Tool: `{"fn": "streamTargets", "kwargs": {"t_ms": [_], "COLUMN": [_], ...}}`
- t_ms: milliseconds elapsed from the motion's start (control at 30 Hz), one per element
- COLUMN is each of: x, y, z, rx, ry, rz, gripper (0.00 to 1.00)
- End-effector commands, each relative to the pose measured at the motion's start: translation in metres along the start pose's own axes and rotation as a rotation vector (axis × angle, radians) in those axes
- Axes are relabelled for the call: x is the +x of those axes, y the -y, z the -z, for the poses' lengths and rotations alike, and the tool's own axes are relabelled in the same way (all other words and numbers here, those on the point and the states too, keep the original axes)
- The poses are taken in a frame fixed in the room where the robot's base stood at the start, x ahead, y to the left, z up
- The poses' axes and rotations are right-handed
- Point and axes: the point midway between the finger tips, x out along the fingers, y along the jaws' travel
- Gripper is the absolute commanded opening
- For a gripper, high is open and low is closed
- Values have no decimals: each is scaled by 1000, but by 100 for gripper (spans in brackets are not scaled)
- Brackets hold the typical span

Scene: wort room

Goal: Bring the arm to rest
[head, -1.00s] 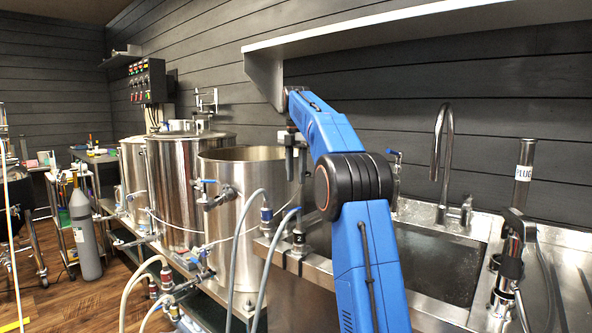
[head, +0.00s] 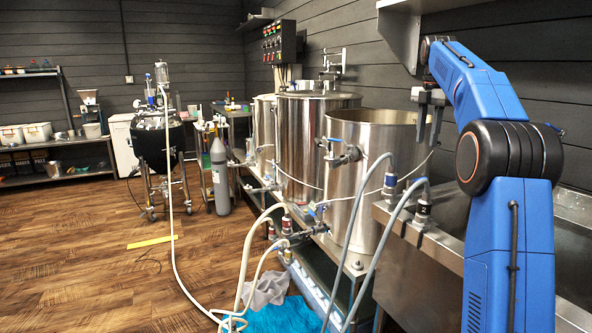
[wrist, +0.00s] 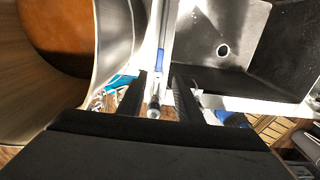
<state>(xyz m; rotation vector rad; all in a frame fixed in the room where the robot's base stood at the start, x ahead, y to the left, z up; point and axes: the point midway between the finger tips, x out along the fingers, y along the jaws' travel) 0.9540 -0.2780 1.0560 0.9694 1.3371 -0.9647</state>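My blue arm rises at the right of the head view, bent at its black elbow. My gripper (head: 430,128) hangs fingers-down at the arm's end, beside the right rim of the nearest open kettle (head: 370,135). In the wrist view my gripper (wrist: 158,90) shows two dark fingers with a gap between them, open and empty. Below and beyond the fingers are a pale edge and a metal fitting. The kettle shows at the left of the wrist view (wrist: 108,40), with brown inside it.
A steel sink (wrist: 225,40) lies right of the gripper in the wrist view. A wall shelf (head: 440,5) hangs close above the arm. Hoses (head: 375,200) run before the kettles.

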Motion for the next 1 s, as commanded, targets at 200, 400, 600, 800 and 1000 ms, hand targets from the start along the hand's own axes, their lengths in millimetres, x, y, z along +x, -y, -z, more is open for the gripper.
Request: {"fn": "streamTargets", "kwargs": {"t_ms": [200,400,600,800,1000], "x": [-8,-3,10,32,63], "y": [26,57,93,134,178], "z": [45,89,133,175,215], "rx": [184,390,593,797,999], "ry": [20,30,29,16,-11], "rz": [-38,-81,-129,-179,-227], "gripper": [32,32,32,32,32]}}
